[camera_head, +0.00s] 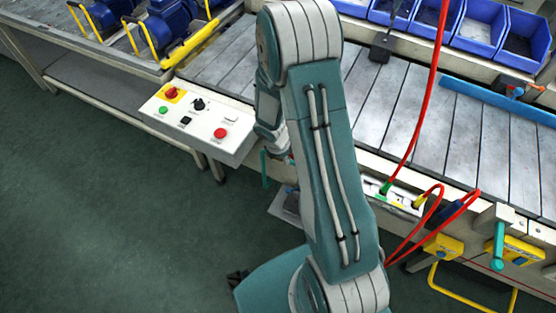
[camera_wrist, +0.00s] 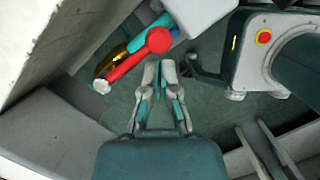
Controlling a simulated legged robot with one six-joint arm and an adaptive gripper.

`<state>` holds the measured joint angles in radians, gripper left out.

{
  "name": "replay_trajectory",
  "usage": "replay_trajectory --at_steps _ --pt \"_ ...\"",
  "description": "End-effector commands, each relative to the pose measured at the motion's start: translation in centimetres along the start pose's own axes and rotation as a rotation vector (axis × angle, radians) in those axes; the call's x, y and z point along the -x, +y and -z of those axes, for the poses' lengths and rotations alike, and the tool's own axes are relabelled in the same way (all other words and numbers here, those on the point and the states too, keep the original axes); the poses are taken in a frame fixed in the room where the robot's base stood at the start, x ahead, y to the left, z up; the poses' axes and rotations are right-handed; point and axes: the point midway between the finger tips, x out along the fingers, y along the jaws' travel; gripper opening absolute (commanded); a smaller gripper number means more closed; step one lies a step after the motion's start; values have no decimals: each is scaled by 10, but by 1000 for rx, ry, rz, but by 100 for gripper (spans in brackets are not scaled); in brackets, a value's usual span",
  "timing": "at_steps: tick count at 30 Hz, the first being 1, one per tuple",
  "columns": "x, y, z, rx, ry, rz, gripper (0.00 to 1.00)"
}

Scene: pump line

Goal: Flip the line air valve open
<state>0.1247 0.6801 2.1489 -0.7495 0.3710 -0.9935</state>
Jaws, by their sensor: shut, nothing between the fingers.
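In the wrist view, the line air valve shows as a red lever (camera_wrist: 137,56) with a rounded end, beside a brass-coloured body (camera_wrist: 111,62). A teal part lies just behind the lever. The lever runs slantwise, from lower left to upper right. My gripper (camera_wrist: 159,70) is shut and empty, with its fingertips just below and right of the lever's rounded end. I cannot tell whether they touch it. In the head view, my arm covers the fingertips and I cannot make out the valve.
A control box (camera_head: 197,122) with knobs and buttons stands left of my arm. Red hoses (camera_head: 429,80) hang at the right, above the slatted conveyor (camera_head: 400,110). Blue bins (camera_head: 480,27) line the back. The floor (camera_head: 110,210) at the left is clear.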

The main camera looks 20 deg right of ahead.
Motion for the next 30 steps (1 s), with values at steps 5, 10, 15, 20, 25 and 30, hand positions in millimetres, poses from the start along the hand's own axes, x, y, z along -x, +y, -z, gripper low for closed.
replay_trajectory --at_steps 5,10,15,20,25,30 --pt "0 0 -1 0 0 0 0" --pt "0 0 -3 -1 0 0 0" --pt "-2 2 -14 -2 0 0 0" --pt "-1 2 -14 -1 -1 0 0" --pt "-1 2 -14 -1 0 -1 0" --pt "1 1 -8 0 0 -2 0"
